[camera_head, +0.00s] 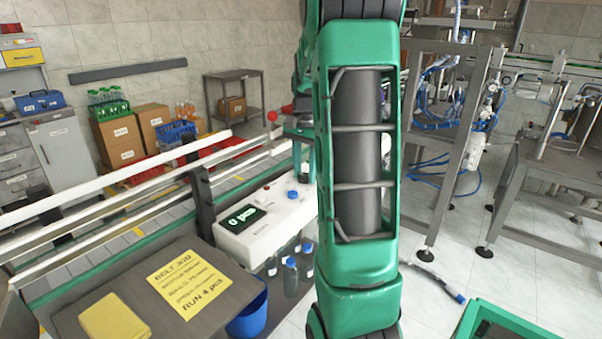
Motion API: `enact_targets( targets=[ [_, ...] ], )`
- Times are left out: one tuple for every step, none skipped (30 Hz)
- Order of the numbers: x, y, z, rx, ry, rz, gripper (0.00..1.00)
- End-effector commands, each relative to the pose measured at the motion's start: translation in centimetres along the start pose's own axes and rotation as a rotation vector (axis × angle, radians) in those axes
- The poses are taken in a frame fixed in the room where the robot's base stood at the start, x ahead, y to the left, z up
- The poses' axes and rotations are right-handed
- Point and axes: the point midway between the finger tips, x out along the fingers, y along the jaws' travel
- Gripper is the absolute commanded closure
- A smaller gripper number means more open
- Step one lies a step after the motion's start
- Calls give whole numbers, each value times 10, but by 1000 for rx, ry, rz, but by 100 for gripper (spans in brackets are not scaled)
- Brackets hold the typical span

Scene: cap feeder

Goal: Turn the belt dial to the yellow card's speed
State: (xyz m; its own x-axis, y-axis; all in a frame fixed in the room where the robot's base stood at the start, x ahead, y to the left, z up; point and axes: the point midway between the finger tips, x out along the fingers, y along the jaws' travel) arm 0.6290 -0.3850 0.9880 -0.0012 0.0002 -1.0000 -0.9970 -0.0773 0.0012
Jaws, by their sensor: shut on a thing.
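The yellow card (190,282) lies on a dark grey surface at lower left. Its heading reads BELT JOB and its last line appears to read RUN 4 pcs; the middle lines are too small to read. A white control box (262,229) stands behind it beside the belt. The box's dark display (241,218) shows green characters, apparently a 0 with a unit. A blue knob (292,194) sits on the box top. I cannot tell whether this is the belt dial. My green arm covers the box's right side. My gripper is not visible; the arm may hide it.
A plain yellow block or pad (113,318) lies left of the card. Bottles (290,275) and a blue bin (247,317) stand below the box. Rails run along the belt, with a red ball-topped lever (272,117) behind. A metal frame (455,150) stands at right.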

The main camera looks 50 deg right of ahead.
Motion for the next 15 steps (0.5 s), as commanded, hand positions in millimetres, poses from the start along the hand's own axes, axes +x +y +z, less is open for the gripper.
enact_targets(
  targets=[
    [0, -3, 3, -9, -2, -2, 89],
    [0, -3, 3, -9, -2, -2, 89],
    [0, -3, 3, -9, -2, -2, 89],
    [0, -3, 3, -9, -2, -2, 89],
    [0, -3, 3, -9, -2, -2, 89],
    [0, -3, 3, -9, -2, -2, 89],
    [0, -3, 3, -10, -2, -2, 89],
    [0, -3, 3, -10, -3, -2, 89],
    [0, -3, 3, -10, -3, -2, 89],
    [0, -3, 3, -10, -2, -2, 89],
    [0, -3, 3, -10, -2, -2, 59],
    [0, -3, 3, -10, -2, -2, 50],
    [0, -3, 3, -9, -2, -2, 48],
    [0, -3, 3, -8, -2, -2, 48],
    [0, -2, 2, -7, -2, -2, 48]
  ],
)
